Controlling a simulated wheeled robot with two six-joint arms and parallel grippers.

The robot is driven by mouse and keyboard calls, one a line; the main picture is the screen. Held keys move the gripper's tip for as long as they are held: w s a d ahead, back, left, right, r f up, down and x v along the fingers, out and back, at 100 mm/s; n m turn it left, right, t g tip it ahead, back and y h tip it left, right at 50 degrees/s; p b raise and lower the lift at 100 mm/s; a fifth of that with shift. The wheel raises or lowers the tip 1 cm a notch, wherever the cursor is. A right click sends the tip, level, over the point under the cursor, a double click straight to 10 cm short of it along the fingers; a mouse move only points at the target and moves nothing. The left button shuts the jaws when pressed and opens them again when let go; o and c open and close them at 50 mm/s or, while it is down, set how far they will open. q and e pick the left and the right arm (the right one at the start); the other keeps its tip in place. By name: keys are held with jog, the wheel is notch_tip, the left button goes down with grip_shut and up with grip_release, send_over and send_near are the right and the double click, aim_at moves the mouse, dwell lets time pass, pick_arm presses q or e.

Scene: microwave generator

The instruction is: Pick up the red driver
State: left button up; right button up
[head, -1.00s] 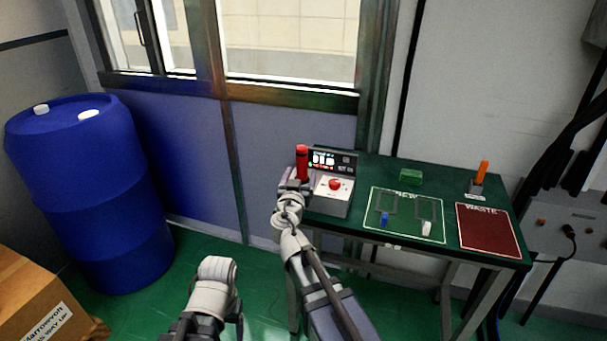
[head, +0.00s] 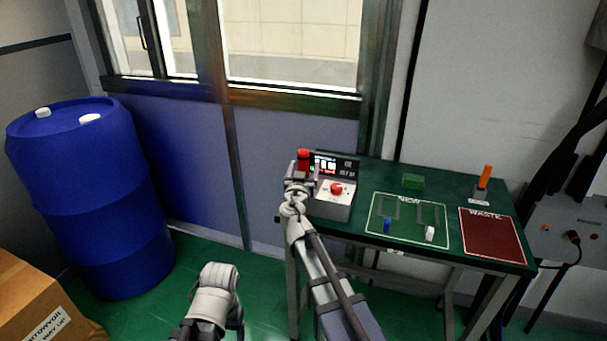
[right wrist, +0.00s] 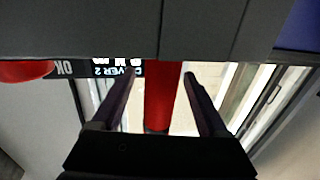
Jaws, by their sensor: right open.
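The red driver (head: 303,157) stands upright at the left end of the green table, beside the control box; its lower part is hidden by my right gripper (head: 301,179). In the right wrist view the red driver (right wrist: 164,95) lies between the two dark fingers of my right gripper (right wrist: 158,88), with a gap on each side. The right gripper is open and not closed on it. Part of my left arm shows at the bottom of the head view, but its gripper does not show.
The control box (head: 333,201) with a red button (head: 336,188) and a display stands just right of the driver. A blue drum (head: 85,200) stands left.

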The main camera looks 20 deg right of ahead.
jog(key=shift+x, duration=1)
grip_shut()
